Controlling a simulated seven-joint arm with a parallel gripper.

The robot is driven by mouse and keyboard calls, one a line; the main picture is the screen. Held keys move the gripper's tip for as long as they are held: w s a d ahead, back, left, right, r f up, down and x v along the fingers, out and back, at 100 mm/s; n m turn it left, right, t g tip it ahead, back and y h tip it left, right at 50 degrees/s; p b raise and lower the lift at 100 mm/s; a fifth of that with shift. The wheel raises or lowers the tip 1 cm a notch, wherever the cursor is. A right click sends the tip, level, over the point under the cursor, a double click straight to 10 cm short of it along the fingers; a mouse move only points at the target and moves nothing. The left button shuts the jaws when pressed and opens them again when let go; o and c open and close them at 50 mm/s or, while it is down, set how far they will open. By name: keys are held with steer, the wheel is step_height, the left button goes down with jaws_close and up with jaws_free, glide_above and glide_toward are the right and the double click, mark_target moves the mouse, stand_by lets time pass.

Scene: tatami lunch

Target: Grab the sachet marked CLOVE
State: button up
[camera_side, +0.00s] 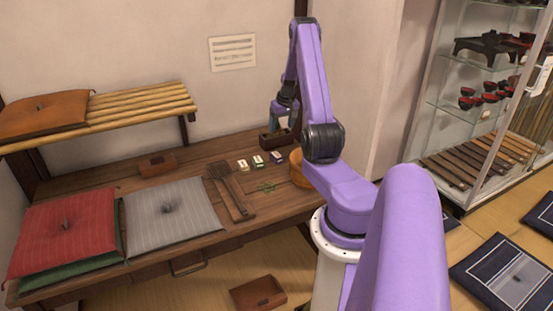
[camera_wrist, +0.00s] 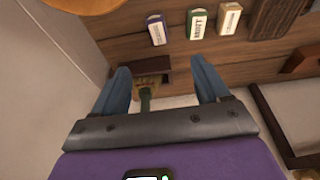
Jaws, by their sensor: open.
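Three small sachets lie in a row on the wooden desk. In the wrist view they are a blue-edged one (camera_wrist: 156,30), a green-edged one (camera_wrist: 197,23) that seems to read MINT, and a third (camera_wrist: 228,18) at the right. I cannot read CLOVE on any of them. In the side view they show as a left (camera_side: 243,165), a middle (camera_side: 258,161) and a dark blue right one (camera_side: 276,156). My gripper (camera_side: 284,119) is open and empty, above the desk's back edge, behind the sachets. Its two blue fingers (camera_wrist: 160,68) show in the wrist view.
A dark wooden box (camera_side: 271,142) stands below my gripper; a brush with a green handle (camera_wrist: 146,95) shows there in the wrist view. A round wooden tub (camera_side: 299,174) stands at the right. A dark wooden brush-like tool (camera_side: 232,194) and cushions (camera_side: 172,208) lie left.

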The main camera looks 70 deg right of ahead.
glide_above(277, 155)
steer(key=s+a, duration=0.1)
steer(key=s, duration=0.1)
steer(key=f, duration=1.1)
steer(key=shift+w+a+f, duration=0.1)
steer(key=shift+w+a, duration=0.05)
steer(key=shift+w, duration=0.05)
steer(key=shift+w+x, duration=0.1)
steer(key=shift+x, duration=1.4)
steer(key=shift+w+x, duration=0.15)
steer(key=shift+x, duration=1.3)
steer(key=c, duration=1.2)
